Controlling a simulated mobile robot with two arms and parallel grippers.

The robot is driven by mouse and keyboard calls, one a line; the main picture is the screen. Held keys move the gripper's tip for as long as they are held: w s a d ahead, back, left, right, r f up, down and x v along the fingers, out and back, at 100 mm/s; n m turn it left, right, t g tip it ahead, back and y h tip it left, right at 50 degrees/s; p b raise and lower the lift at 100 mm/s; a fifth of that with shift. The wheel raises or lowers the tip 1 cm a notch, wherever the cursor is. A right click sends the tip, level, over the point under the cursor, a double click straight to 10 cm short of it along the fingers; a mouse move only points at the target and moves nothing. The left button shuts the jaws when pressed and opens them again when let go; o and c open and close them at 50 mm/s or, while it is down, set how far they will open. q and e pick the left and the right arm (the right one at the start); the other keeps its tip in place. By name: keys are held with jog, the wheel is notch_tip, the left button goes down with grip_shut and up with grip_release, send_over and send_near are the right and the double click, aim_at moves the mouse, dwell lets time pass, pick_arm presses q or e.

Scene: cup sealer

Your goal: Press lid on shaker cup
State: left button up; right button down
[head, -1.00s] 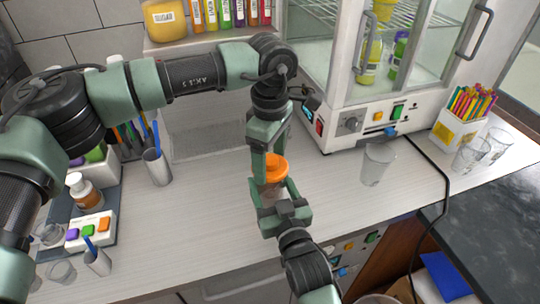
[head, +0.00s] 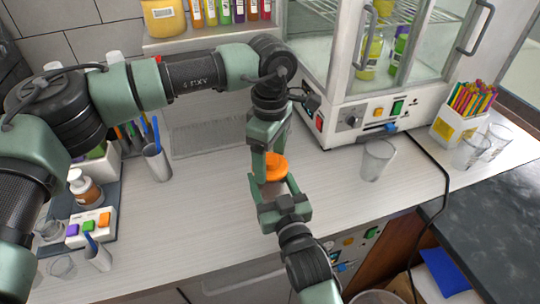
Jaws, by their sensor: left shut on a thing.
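An orange lid (head: 275,167) shows between my two grippers over the middle of the counter. My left gripper (head: 262,172) comes down from above and is shut on the orange lid, its fingers partly covering it. My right gripper (head: 274,187) comes up from the bottom, just below and against the lid area. Its fingers overlap the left gripper's, and I cannot tell whether they are open or shut. The shaker cup is not clearly visible; the grippers hide what is under the lid.
A clear cup (head: 377,160) stands on the counter to the right, before the white glass-door cabinet (head: 360,122). A pen cup (head: 157,163) and a button box (head: 90,226) stand at left. A straw box (head: 452,129) is at far right. The central counter is mostly clear.

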pick_arm(q)
jog(key=o, duration=1.4)
notch_tip(320, 180, up, 12)
jog(key=shift+f, duration=0.1)
pick_arm(e)
jog(key=shift+c, duration=1.1)
grip_release()
